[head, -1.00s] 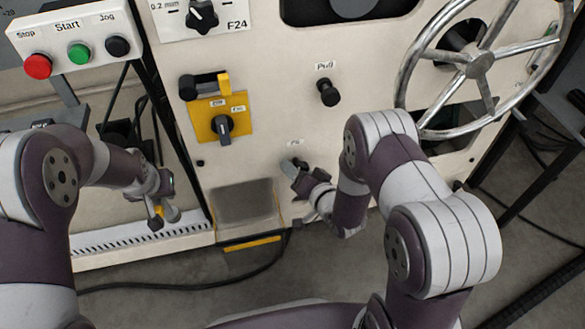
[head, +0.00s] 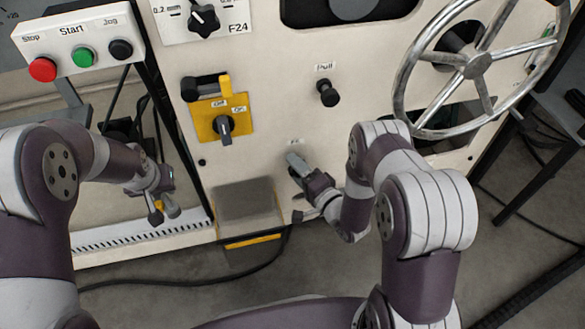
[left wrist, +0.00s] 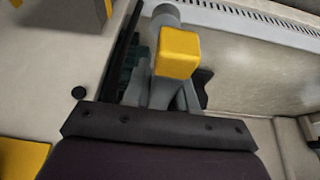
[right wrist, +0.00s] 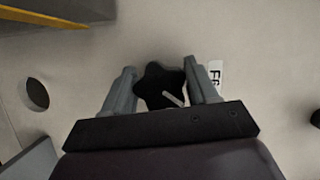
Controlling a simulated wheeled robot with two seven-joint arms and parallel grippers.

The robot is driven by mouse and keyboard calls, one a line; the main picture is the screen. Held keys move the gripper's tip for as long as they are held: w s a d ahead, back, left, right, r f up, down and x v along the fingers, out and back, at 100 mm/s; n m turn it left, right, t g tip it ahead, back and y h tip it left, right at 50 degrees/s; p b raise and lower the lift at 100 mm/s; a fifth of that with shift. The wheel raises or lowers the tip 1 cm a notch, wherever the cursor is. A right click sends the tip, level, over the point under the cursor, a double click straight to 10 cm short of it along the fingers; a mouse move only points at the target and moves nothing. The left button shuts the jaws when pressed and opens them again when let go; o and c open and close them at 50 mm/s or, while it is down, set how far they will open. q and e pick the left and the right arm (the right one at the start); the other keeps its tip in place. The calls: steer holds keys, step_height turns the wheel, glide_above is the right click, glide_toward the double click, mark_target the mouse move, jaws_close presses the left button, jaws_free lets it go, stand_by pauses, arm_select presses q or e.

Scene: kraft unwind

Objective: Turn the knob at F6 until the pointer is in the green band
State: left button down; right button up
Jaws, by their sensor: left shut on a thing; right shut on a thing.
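The knob (right wrist: 158,82) is a black star-shaped knob with a white pointer line, on the cream machine panel. The label beside it (right wrist: 216,75) is partly hidden by a finger and starts with F. My right gripper (head: 297,163) is shut on the knob, one finger on each side in the right wrist view. In the head view the gripper hides the knob. I see no green band. My left gripper (head: 163,207) is low at the left, shut on a grey piece with a yellow block end (left wrist: 180,53).
Above the right gripper are a black Pull knob (head: 328,92) and a yellow-plated switch (head: 223,126). A large handwheel (head: 479,66) stands at the upper right. A button box (head: 78,49) is at the upper left.

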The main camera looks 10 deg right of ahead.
steer(key=shift+f, duration=0.15)
stand_by(0.4)
steer(key=o, duration=1)
steer(key=shift+d, duration=0.1)
arm_select(q)
steer(key=shift+r+p, duration=0.4)
step_height(320, 180, up, 4)
steer(key=p, duration=0.4)
steer(key=shift+r, duration=0.1)
arm_select(e)
steer(key=v, duration=1.2)
steer(key=shift+f, duration=0.1)
